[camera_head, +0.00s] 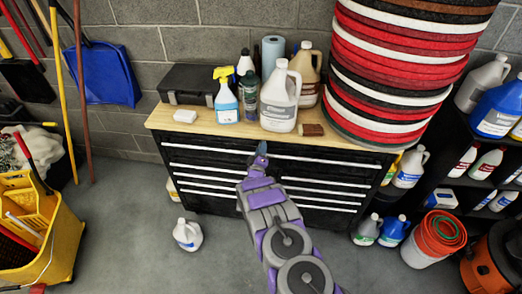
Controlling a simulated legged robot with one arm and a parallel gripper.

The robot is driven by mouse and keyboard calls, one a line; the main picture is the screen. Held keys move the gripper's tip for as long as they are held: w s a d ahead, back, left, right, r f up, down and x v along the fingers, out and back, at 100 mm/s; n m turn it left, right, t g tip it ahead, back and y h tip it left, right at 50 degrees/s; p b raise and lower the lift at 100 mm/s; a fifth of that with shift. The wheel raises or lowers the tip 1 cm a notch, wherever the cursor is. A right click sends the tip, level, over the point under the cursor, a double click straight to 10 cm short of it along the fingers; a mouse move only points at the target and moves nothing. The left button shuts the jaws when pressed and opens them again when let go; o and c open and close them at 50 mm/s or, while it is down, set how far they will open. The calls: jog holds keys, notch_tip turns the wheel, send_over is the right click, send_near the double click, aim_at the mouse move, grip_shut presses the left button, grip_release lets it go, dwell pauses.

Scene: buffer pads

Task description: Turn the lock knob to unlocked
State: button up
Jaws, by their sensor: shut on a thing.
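My gripper (262,148) is at the top front edge of a black tool chest (205,187), near the middle between its left and right drawer columns. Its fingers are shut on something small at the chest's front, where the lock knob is. The knob is hidden behind the fingers, so I cannot tell which way it is turned. My purple and grey arm reaches up to it from the lower right. All the drawers look closed, with light handle strips along them.
On the wooden chest top (180,128) stand several bottles, a black case (190,84) and a tall stack of buffer pads (395,65). A white jug (187,234) stands on the floor at left. A yellow mop bucket (50,240) is farther left. Shelves (440,185) fill the right.

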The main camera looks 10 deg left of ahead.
jog(key=n, duration=0.5)
jog(key=shift+s+a+f+n+p, duration=0.1)
jog(key=shift+a+f+n+p, duration=0.15)
jog(key=shift+n+p, duration=0.15)
dwell(0.3)
jog(key=o, duration=1)
jog(key=shift+a, duration=0.1)
